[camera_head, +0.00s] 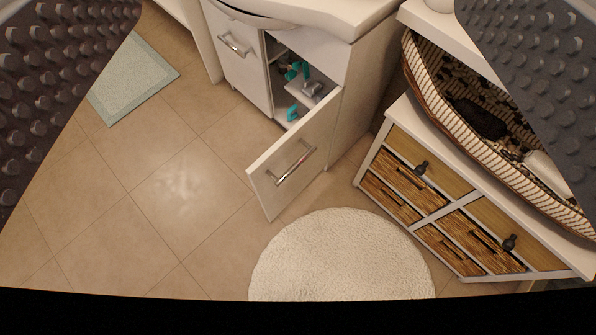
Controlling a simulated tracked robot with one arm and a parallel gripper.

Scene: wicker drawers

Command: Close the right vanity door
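The white vanity (238,62) stands at the top middle of the view under a pale basin top. Its right door (292,158) is swung wide open toward me and has a silver bar handle (295,163). The left door (236,47) is shut, with its own bar handle. Teal and grey items show on the shelves inside the open half. My gripper (297,110) is open, its two dark studded fingers wide apart at the left and right edges. Nothing is between them up close, and the right door is farther off, apart from both fingers.
A white cabinet with wicker drawers (430,204) stands at the right, with a large striped basket (440,102) on top. A round cream rug (340,262) lies in front of the open door. A pale green mat (136,82) lies at upper left. The tiled floor at left is clear.

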